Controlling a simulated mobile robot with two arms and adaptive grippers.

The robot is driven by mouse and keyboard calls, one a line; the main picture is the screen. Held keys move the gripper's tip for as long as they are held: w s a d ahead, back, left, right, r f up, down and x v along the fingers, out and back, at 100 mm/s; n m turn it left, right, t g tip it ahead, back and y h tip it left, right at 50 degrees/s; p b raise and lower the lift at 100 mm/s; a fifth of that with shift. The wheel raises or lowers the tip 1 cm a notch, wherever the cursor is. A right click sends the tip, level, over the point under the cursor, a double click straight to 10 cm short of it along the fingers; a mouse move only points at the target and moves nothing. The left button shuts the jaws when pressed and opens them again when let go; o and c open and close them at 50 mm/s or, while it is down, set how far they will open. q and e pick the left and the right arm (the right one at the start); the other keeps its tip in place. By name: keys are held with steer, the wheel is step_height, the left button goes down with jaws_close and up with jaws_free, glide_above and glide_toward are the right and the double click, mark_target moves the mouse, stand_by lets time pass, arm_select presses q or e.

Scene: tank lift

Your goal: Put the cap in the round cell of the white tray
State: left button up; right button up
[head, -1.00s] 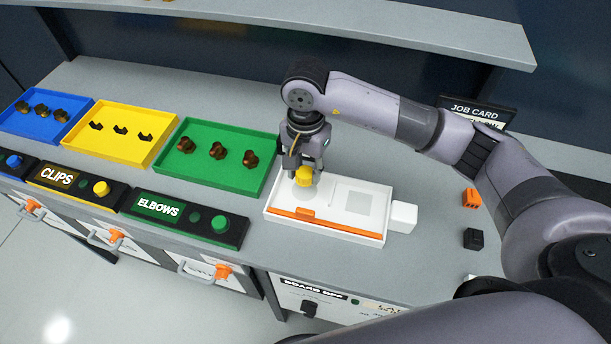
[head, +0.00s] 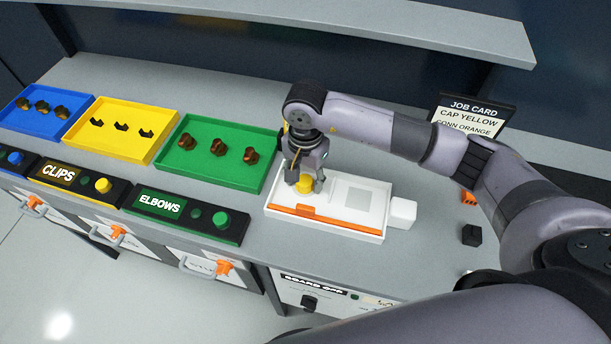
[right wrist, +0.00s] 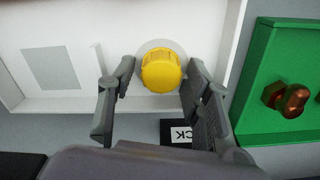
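The yellow cap (head: 305,185) stands in the left part of the white tray (head: 372,231). In the right wrist view the cap (right wrist: 161,71) is over the pale round cell (right wrist: 160,44), whose rim shows behind it; it looks set down there. My right gripper (head: 305,183) is over the tray, pointing down. In the right wrist view its two fingers (right wrist: 160,72) stand apart, one on each side of the cap, with a small gap on both sides. My left gripper is not in view.
An orange bar (head: 320,219) lies along the tray's front. A white block (head: 403,213) touches its right side. A green bin (head: 190,177) with elbows stands to the left. A black block (head: 472,236) and an orange connector (head: 468,197) lie to the right. The job card (head: 472,117) stands behind.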

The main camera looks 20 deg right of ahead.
mark_target(305, 179)
steer(key=shift+o, duration=0.5)
steer(key=shift+r, duration=0.15)
step_height(305, 179, up, 12)
steer(key=b, duration=0.3)
steer(key=shift+r, duration=0.1)
